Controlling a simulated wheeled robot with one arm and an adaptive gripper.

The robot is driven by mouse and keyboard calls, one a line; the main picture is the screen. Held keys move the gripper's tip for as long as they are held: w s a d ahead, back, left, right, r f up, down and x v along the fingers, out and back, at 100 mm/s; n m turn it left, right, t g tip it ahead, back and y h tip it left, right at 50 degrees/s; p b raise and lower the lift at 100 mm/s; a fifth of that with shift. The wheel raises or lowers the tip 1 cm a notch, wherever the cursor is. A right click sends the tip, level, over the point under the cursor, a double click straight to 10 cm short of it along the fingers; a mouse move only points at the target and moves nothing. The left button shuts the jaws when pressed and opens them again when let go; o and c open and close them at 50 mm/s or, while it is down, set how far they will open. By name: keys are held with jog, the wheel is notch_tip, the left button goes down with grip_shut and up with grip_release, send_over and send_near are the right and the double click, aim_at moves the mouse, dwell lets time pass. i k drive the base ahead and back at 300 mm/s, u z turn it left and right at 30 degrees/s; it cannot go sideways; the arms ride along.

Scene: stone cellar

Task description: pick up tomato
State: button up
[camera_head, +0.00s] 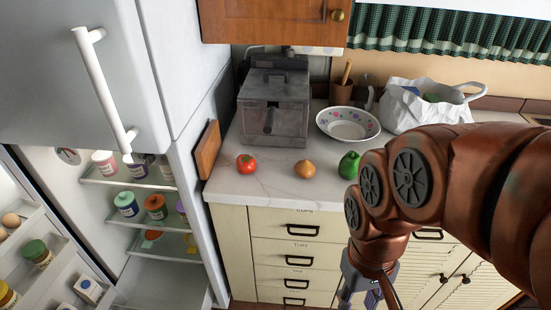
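A red tomato (246,163) with a green top sits on the white countertop (262,188), near its front left corner. My gripper (368,297) hangs at the bottom of the view, in front of the cabinets and below counter height, to the right of the tomato and well apart from it. My arm comes in from the right edge. The fingertips are small and partly cut off by the lower edge, so I cannot tell whether they are open or shut.
An onion (304,169) and a green pepper (349,165) lie right of the tomato. Behind stand a grey metal appliance (274,107), a dotted bowl (348,124) and a white bag (412,105). A wooden board (207,149) leans by the open fridge (118,180) at left.

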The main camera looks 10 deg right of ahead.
aim_at(246, 164)
jog(key=u, duration=0.5)
jog(key=k, duration=0.65)
jog(key=u, duration=0.9)
jog(key=k, duration=0.6)
jog(key=u, duration=0.2)
jog(key=i, duration=1.25)
jog(key=u, duration=0.2)
